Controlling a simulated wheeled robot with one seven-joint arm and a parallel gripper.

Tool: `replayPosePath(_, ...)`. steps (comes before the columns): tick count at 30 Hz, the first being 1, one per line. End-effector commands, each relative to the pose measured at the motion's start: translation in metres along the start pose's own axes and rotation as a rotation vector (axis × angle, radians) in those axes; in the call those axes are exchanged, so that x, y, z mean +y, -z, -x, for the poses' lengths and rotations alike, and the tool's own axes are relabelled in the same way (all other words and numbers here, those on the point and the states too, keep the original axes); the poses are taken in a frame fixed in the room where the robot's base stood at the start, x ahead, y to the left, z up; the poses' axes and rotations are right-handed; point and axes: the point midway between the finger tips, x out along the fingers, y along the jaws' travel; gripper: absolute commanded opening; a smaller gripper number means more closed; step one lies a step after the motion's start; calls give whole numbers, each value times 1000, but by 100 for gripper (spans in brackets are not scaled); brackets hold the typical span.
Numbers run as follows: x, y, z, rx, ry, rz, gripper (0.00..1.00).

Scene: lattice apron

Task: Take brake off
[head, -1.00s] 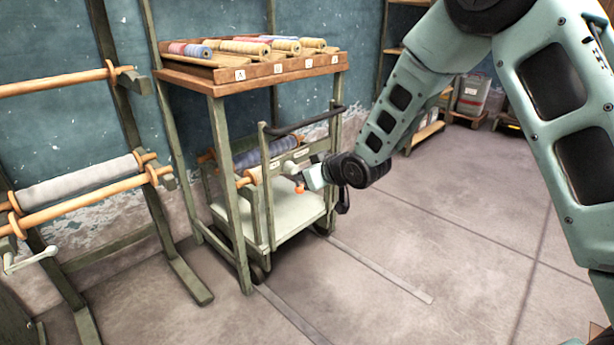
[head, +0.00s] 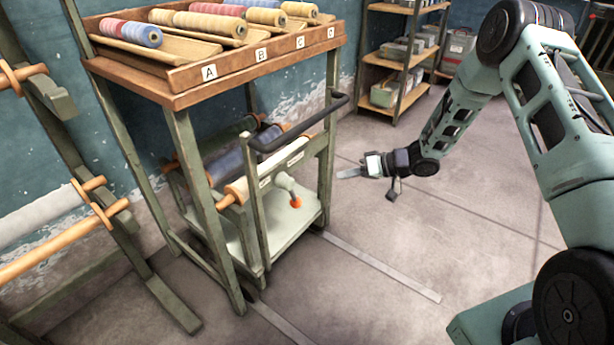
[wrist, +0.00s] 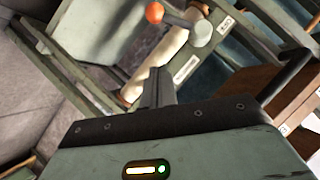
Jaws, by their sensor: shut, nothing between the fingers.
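A brake lever (head: 287,186) with a grey-white pivot and an orange knob (head: 296,203) is on the end frame of a green cart (head: 285,230). The knob hangs down and slightly right of the pivot. Small labels sit on the rail by it, too small to read. My gripper (head: 345,173) is shut and empty, to the right of the lever and apart from it. In the wrist view my closed fingers (wrist: 157,88) point toward the cart, with the orange knob (wrist: 155,13) and the pivot (wrist: 201,33) beyond them.
The cart stands inside a green rack with a wooden top tray (head: 190,85) holding spools. A black push handle (head: 300,125) juts out above the lever. Cloth rolls (head: 262,172) lie across the cart. Floor to the right is open; metal strips (head: 385,268) run along it.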

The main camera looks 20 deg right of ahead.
Motion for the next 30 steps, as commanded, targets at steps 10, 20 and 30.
replayPosePath(10,2,-5,-41,-7,10,-7,0)
replayPosePath(20,2,-9,-106,-6,8,-8,0)
replayPosePath(30,0,-31,-126,-6,7,-7,0)
